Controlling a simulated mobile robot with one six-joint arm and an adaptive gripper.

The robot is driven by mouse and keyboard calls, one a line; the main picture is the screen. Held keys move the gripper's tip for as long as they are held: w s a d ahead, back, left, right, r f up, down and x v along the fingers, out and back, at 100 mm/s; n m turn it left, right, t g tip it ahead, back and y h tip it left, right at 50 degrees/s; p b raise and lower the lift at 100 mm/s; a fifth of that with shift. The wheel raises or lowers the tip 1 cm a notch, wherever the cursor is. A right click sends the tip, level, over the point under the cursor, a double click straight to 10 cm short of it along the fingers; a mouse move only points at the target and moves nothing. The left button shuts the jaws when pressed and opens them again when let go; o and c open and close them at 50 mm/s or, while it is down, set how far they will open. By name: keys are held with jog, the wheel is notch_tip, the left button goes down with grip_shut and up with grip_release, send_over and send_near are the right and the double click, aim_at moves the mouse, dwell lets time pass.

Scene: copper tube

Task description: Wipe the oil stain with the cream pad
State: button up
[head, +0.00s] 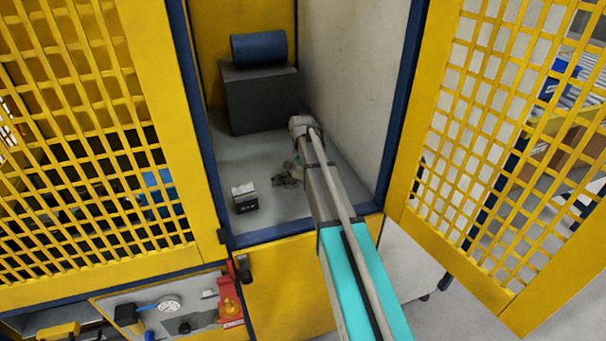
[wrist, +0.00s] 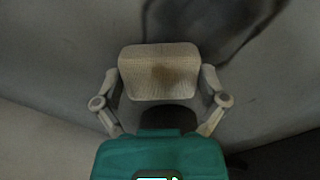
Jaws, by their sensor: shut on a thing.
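The cream pad (wrist: 140,62) is between the two fingers of my gripper (wrist: 159,80), which is shut on it. The pad shows a brownish smudge in its middle. The oil stain (head: 287,175) is a dark, irregular patch on the grey cabinet floor, left of my arm in the head view. In the wrist view, the dark stain (wrist: 205,22) lies beyond the pad, at the top of the picture. I cannot tell whether the pad touches the floor. In the head view, my arm hides most of the gripper and the pad.
A small black-and-white box (head: 245,198) stands on the floor left of the stain. A dark block (head: 262,100) with a blue cylinder (head: 259,49) on top stands behind. A pale wall (head: 355,90) closes the right side. Yellow mesh doors (head: 430,190) flank the opening.

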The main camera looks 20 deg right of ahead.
aim_at(271, 180)
jog(key=shift+w+a, duration=0.1)
jog(key=shift+a, duration=0.1)
jog(key=shift+a, duration=1.65)
jog(key=shift+a, duration=0.15)
jog(key=shift+a+f, duration=0.15)
jog(key=shift+a, duration=1.6)
jog(key=shift+a, duration=0.1)
jog(key=shift+a, duration=1.7)
jog(key=shift+w, duration=0.75)
